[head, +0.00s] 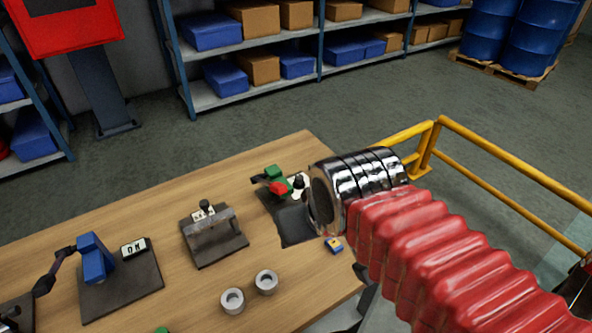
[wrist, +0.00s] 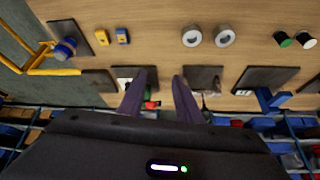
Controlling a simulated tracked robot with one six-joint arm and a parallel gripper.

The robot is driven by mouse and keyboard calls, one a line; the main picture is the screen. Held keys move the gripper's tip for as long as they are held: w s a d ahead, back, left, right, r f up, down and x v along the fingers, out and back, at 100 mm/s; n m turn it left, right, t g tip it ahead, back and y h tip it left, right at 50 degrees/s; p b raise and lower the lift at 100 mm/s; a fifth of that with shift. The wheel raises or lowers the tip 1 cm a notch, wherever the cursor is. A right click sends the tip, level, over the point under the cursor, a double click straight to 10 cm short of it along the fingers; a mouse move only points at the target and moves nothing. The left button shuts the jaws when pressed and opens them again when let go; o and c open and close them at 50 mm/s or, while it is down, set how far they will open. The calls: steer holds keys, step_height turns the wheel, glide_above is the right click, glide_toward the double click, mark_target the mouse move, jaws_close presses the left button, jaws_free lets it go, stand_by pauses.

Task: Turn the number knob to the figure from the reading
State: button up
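No numbers are legible, so I cannot tell for sure which part is the number knob. A blue round knob (wrist: 65,48) stands on a dark plate at the left of the wrist view; my arm hides that place in the head view. A small black knob (head: 298,181) rises from a white plate beside a green and red fitting (head: 277,182). Another black knob (head: 204,206) sits at a grey bracket. My gripper (wrist: 162,75) is open and empty, its two dark fingers apart over the table edge near the green and red fitting. In the head view its fingers are hidden.
A blue lever fitting (head: 95,258) with a small lettered sign stands at the left of the wooden table (head: 190,290). Two grey rings (head: 232,300) and small yellow-blue pieces (wrist: 122,36) lie loose. A yellow railing (head: 500,160) borders the right. Shelves stand behind.

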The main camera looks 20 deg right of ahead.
steer(key=shift+o, duration=1.1)
steer(key=shift+w+r, duration=0.3)
steer(key=shift+w, duration=0.15)
steer(key=w+d+r+n+g, duration=0.1)
steer(key=w+r+n, duration=0.25)
steer(key=w, duration=0.35)
steer(key=n+g, duration=0.5)
steer(key=n, duration=0.7)
glide_above(299, 176)
step_height(299, 176, down, 6)
steer(key=shift+a+r, duration=0.1)
step_height(299, 176, down, 14)
steer(key=shift+r, duration=0.1)
